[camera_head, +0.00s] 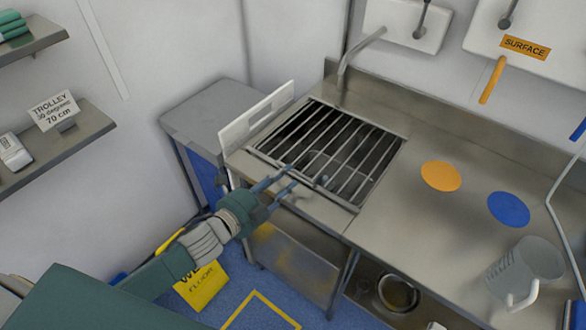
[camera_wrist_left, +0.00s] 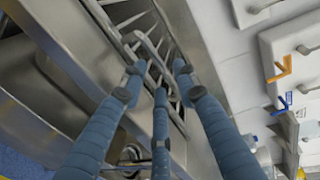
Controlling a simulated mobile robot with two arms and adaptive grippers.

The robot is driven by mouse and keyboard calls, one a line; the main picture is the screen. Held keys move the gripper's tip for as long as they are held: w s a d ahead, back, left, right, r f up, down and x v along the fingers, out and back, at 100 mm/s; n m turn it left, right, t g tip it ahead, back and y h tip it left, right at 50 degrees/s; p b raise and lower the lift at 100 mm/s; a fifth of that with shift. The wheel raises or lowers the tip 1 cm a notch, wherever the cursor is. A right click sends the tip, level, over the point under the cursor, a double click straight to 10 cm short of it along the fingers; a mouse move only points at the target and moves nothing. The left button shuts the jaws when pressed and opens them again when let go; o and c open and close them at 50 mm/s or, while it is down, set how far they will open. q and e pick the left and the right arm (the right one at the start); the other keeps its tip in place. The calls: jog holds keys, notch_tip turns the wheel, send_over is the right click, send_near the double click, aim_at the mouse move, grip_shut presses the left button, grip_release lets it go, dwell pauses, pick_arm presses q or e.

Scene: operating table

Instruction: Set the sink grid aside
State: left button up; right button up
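The sink grid (camera_head: 340,150), a rack of parallel metal bars, lies over the dark sink basin in the steel counter. My left gripper (camera_head: 288,178) is at the grid's near left edge, its blue-grey fingers pointing towards the bars. In the left wrist view, the left gripper (camera_wrist_left: 160,80) has its fingers apart, with part of the grid (camera_wrist_left: 145,45) just beyond and between the tips. I cannot tell whether the fingers touch it. A small bluish part shows at the grid's near side, too small to identify. My right gripper is out of view.
A white panel (camera_head: 256,115) stands along the counter's left edge, beside a grey cabinet (camera_head: 215,105). Right of the sink lie an orange disc (camera_head: 441,176) and a blue disc (camera_head: 508,209) on bare counter. A clear jug (camera_head: 525,268) stands at the front right.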

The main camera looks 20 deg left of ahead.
aim_at(292, 171)
pick_arm(q)
jog(key=shift+x, duration=2.25)
jog(key=shift+c, duration=0.5)
grip_shut()
